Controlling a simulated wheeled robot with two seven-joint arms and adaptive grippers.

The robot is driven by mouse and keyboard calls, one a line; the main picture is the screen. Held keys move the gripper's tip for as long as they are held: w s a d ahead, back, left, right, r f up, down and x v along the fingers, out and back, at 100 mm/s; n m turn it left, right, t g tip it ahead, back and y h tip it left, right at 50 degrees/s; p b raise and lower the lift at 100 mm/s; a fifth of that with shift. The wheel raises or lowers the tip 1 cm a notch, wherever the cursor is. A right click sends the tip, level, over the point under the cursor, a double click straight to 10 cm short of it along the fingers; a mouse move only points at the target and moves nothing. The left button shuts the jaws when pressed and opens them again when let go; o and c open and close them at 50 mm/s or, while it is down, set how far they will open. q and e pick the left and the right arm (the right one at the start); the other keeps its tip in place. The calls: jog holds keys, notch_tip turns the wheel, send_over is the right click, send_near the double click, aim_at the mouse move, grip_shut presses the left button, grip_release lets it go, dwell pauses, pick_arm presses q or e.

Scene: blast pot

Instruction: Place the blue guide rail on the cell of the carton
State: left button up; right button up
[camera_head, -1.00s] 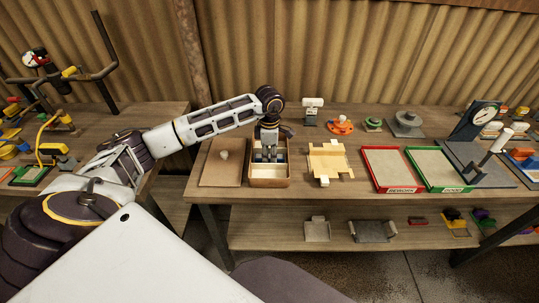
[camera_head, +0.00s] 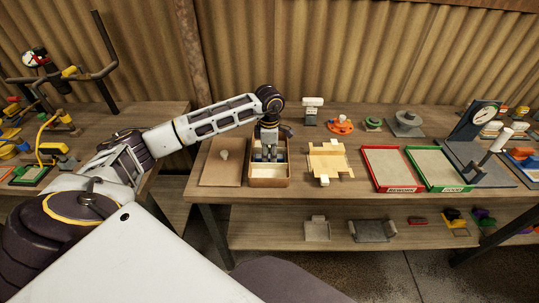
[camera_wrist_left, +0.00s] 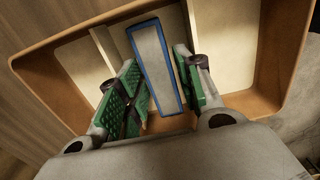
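The blue guide rail (camera_wrist_left: 156,66), a pale bar with a blue edge, shows in the left wrist view inside the carton. It lies lengthwise between the green finger pads of my left gripper (camera_wrist_left: 160,92). The pads stand apart on either side of it, and no firm grip shows. The brown carton (camera_wrist_left: 50,85) has pale inner dividers forming cells; whether the rail rests on a cell floor is not clear. In the head view my left gripper (camera_head: 268,154) points down into the carton (camera_head: 270,183). My right gripper is not in view.
A brown board (camera_head: 220,176) lies left of the carton and a yellow fixture (camera_head: 327,160) right of it. Red (camera_head: 391,190) and green (camera_head: 441,189) trays and a dial gauge (camera_head: 484,118) stand farther right. The bench front edge is near the carton.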

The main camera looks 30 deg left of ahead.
aim_at(269, 156)
pick_arm(q)
notch_tip(269, 156, up, 5)
jog(key=shift+r, duration=0.2)
notch_tip(269, 156, up, 7)
jog(key=shift+f+b, duration=0.15)
jog(key=shift+b, duration=0.15)
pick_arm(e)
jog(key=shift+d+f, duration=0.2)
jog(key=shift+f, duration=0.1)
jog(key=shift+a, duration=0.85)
